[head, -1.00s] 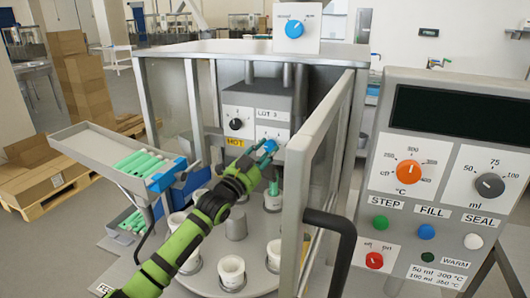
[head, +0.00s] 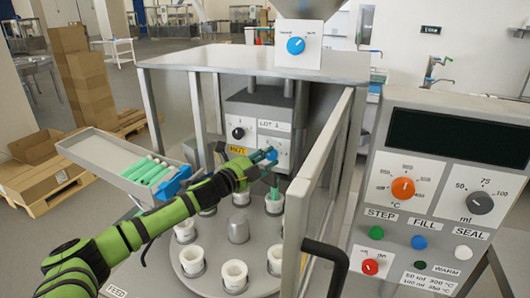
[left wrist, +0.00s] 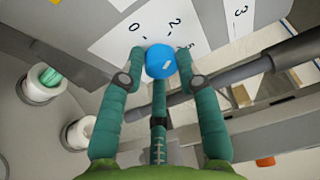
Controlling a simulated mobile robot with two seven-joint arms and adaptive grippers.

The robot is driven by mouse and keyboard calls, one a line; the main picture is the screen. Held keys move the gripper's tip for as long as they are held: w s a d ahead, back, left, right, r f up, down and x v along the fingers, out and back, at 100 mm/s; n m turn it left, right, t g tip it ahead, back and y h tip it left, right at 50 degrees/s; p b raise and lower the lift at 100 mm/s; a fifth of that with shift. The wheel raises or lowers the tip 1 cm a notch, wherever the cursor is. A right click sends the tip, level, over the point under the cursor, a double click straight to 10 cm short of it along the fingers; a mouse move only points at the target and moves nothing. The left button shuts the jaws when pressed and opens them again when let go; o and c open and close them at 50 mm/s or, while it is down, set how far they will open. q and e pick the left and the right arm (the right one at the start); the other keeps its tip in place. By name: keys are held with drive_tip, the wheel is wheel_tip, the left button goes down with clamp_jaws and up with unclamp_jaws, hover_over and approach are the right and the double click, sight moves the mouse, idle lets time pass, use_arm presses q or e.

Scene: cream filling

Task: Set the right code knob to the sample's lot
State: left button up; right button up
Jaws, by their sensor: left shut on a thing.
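The right code knob (head: 271,154) is blue and sits on the white dial panel under the LOT label (head: 274,124); the label's number is blurred now and looked like 3 earlier. In the left wrist view the blue knob (left wrist: 160,62) carries a short white mark slanting up to the right, and the printed 0 and 2 show beside it. My left gripper (head: 264,160) reaches in through the open front. In the left wrist view the left gripper (left wrist: 166,70) has its green fingers closed on both sides of the knob. My right gripper is not in view.
A black knob (head: 238,133) is left of the blue one, above a yellow HOT label (head: 237,150). White cups stand on the turntable (head: 213,268) below. The open door frame (head: 318,180) is close on the right, beside the control panel (head: 430,150). A tray (head: 95,150) holds green tubes.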

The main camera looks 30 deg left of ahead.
use_arm(q)
drive_tip(key=shift+d+r+m+p, duration=0.15)
drive_tip(key=shift+r+m+p, duration=0.15)
drive_tip(key=shift+m+p, duration=0.4)
drive_tip(key=shift+f+g, duration=0.1)
drive_tip(key=shift+g, duration=0.2)
drive_tip(key=shift+m, duration=0.3)
drive_tip(key=shift+f, duration=0.1)
drive_tip(key=o, duration=1.1)
drive_tip(key=shift+d, duration=0.2)
drive_tip(key=shift+a, duration=0.1)
